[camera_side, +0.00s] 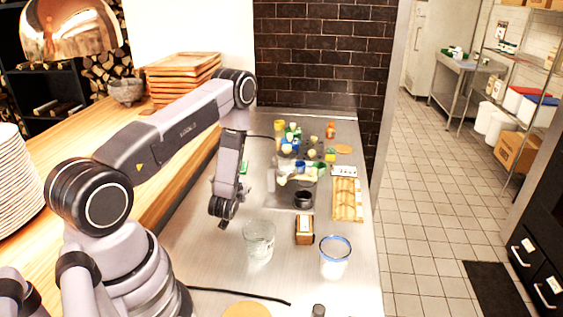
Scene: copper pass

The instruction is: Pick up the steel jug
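My gripper (225,210) hangs over the steel counter (200,250), left of the cluster of items, pointing down. Its fingers are small and dark, and I cannot tell whether they are open or shut. No object shows clearly between them. A narrow grey, shiny shape (271,176) stands to the right of the gripper, beside a grey tray-like area. It may be the steel jug, but it is too small to be sure. The gripper appears apart from it.
A clear glass vessel (259,241), a brown box (305,230) and a white blue-rimmed tub (335,258) stand in front. A black bowl (303,200) and a tray of bread-like pieces (346,200) lie right. Several bottles and small items crowd the back. A black cable (240,292) crosses the front.

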